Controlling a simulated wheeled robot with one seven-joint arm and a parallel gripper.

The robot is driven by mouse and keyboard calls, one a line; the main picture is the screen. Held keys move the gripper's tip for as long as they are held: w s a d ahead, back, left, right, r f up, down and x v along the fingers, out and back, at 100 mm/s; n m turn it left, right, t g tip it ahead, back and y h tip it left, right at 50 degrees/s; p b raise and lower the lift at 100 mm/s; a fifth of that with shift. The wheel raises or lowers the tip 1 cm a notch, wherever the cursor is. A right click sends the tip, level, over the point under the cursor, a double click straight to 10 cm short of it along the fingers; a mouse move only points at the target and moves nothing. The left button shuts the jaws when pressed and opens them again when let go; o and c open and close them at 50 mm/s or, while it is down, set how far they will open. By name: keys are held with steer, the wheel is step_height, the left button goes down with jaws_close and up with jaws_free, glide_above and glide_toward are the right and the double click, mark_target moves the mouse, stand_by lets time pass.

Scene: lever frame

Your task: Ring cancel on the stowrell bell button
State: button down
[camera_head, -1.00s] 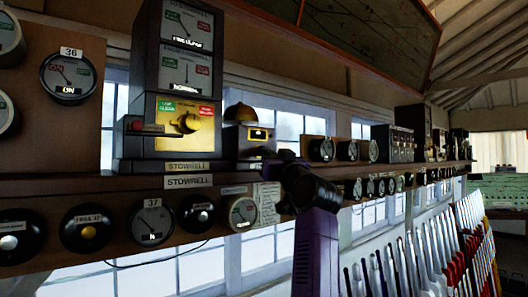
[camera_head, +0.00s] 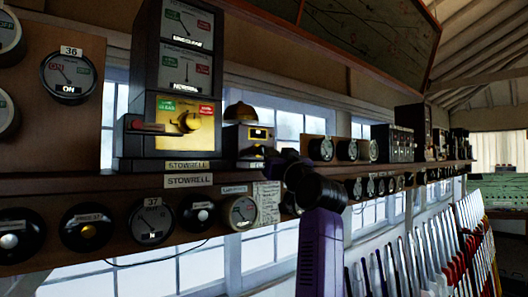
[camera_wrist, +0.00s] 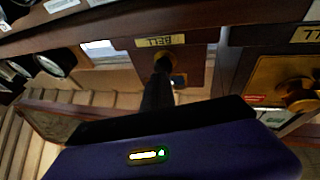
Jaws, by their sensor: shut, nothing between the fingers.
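The Stowrell bell unit (camera_head: 248,141) is a dark box on the shelf, with a brass dome (camera_head: 240,112) on top. It stands right of the Stowrell block instrument (camera_head: 180,125) with its yellow panel. In the wrist view a wooden box with an upside-down BELL plate (camera_wrist: 160,40) is straight ahead, with a round brass part (camera_wrist: 164,57) beside the plate. My gripper (camera_wrist: 163,66) is shut and empty, its dark tip overlapping the brass part. I cannot tell whether it touches. In the head view my dark wrist reaches in from the right, close to the bell unit.
The shelf front (camera_head: 100,185) runs below the bell unit, with several round dials and plungers under it. More instruments (camera_head: 345,150) stand along the shelf to the right. A row of levers (camera_head: 430,250) fills the lower right. The yellow panel (camera_wrist: 275,80) is close right in the wrist view.

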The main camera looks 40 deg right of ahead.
steer(key=shift+w, duration=0.65)
steer(key=shift+s, duration=0.75)
steer(key=shift+w, duration=0.2)
steer(key=shift+s, duration=0.25)
stand_by(0.4)
